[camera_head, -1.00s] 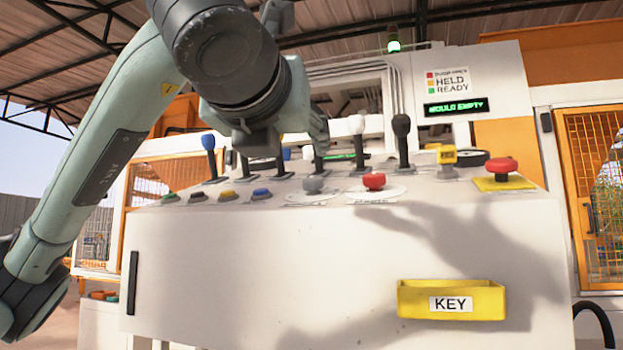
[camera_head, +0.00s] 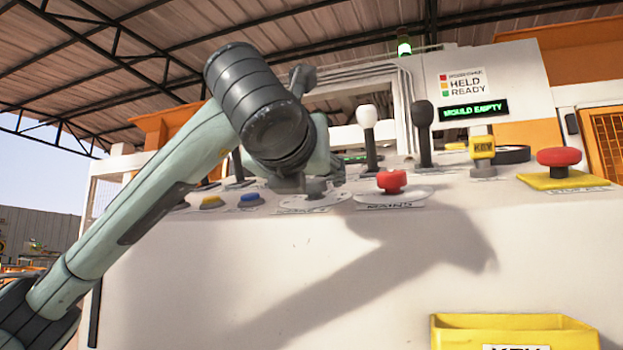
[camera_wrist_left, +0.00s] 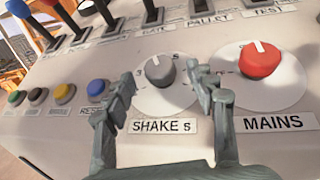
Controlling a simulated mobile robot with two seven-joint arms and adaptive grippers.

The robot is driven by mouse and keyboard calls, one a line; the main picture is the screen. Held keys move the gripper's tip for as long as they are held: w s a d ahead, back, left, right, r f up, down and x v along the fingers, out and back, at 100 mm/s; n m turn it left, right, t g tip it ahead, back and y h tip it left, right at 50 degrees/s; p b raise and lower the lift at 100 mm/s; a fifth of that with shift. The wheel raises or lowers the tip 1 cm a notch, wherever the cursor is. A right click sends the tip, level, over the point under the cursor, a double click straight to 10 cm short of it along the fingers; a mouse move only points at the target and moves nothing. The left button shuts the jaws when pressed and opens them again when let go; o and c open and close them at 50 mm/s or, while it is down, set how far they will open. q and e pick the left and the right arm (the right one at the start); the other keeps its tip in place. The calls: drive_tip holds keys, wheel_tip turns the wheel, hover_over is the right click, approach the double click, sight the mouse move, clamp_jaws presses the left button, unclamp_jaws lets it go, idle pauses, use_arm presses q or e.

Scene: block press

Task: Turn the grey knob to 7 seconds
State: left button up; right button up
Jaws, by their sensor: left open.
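The grey knob (camera_wrist_left: 160,71) sits on a white round dial plate above a label reading "SHAKE s" in the left wrist view. Its white mark points up and slightly left; a 3 shows to its left and a 5 at its upper right, other numbers are hidden or too small to read. My left gripper (camera_wrist_left: 163,82) is open, with one finger on each side of the knob; I cannot tell whether they touch it. In the head view the knob (camera_head: 316,187) shows just below my left wrist, which hides most of the gripper. My right gripper is not in view.
The red MAINS knob (camera_wrist_left: 260,60) stands close to the right finger. A blue button (camera_wrist_left: 97,91) and a yellow button (camera_wrist_left: 65,93) lie to the left. Upright levers (camera_head: 368,135) stand behind. A yellow KEY box (camera_head: 515,332) hangs on the panel front.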

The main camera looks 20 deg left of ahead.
use_arm(q)
drive_tip(key=shift+w+a, duration=0.2)
drive_tip(key=shift+w, duration=0.85)
drive_tip(key=shift+c, duration=0.5)
drive_tip(key=c, duration=1.1)
drive_tip(key=shift+o, duration=0.2)
